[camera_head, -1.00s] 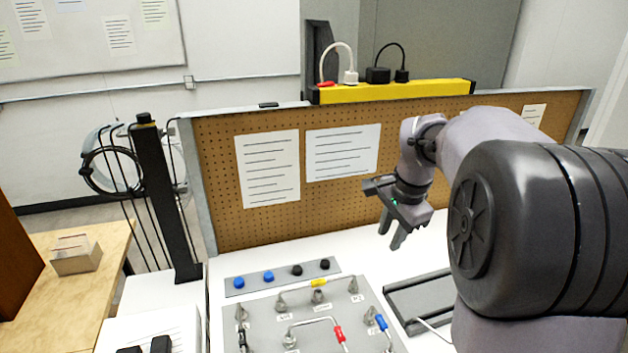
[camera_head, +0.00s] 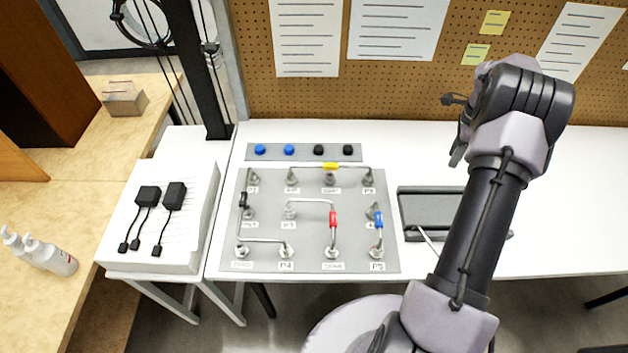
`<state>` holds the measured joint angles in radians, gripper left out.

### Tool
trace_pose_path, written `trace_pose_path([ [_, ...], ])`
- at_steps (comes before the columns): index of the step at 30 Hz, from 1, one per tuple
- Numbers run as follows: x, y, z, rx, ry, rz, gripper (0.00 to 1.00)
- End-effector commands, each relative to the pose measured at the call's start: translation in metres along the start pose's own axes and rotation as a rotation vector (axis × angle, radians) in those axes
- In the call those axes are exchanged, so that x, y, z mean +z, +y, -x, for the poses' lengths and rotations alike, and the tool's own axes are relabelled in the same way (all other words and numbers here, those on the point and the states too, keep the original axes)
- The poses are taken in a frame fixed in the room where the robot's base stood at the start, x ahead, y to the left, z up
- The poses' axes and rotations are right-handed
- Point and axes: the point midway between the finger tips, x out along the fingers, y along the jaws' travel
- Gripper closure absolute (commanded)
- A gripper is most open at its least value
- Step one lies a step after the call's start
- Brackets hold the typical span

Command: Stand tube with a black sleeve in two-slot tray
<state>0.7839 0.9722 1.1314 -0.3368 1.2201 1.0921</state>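The tube with a black sleeve (camera_head: 242,200) is on the left side of the grey fitting panel (camera_head: 310,257). It appears to run down from an upper-left fitting and bend along the lower row. The dark grey tray (camera_head: 402,212), which looks like the two-slot tray, lies right of the panel. My arm hides its right part, so its slots are not clear. My gripper (camera_head: 457,152) is above the table behind the tray, well right of the black-sleeved tube. It is mostly hidden behind my wrist, so its opening cannot be judged.
Tubes with yellow (camera_head: 331,166), red (camera_head: 333,219) and blue (camera_head: 379,219) sleeves are also on the panel. A thin pale rod (camera_head: 428,241) is by the tray. A strip with blue and black caps (camera_head: 304,152) lies behind the panel. A pegboard (camera_head: 400,90) closes the back.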

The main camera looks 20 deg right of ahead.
Motion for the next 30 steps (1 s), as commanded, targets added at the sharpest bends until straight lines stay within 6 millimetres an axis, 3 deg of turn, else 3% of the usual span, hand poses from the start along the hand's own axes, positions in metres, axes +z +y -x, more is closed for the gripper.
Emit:
trace_pose_path([
  [30,0.252,0.14,-0.001,-0.001,0.0,0.918,0.7],
])
